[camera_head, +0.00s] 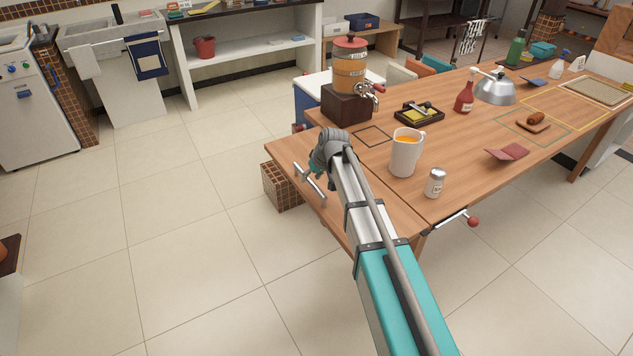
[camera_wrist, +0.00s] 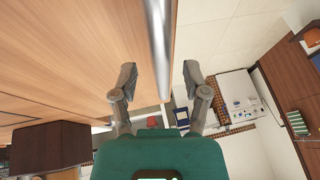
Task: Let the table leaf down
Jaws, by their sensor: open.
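The wooden table leaf (camera_head: 393,212) is at the table's near left end, level with the main tabletop (camera_head: 455,160) and divided from it by a seam. A metal bar handle (camera_head: 309,184) runs along the leaf's outer edge. My gripper (camera_head: 316,172) is at this edge by the handle, partly hidden by my wrist. In the wrist view, my open gripper (camera_wrist: 157,76) has one finger on each side of the bar (camera_wrist: 158,40) in the picture; contact cannot be told. The leaf (camera_wrist: 105,40) fills the left there. A lever with a red knob (camera_head: 472,221) sticks out under the table's near side.
A pitcher (camera_head: 404,155) and a shaker (camera_head: 434,183) stand near the seam. A drink dispenser (camera_head: 350,75) on a dark block (camera_head: 345,105) stands at the far side. A tiled block (camera_head: 280,187) is below the leaf. The floor (camera_head: 150,240) to the left is clear.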

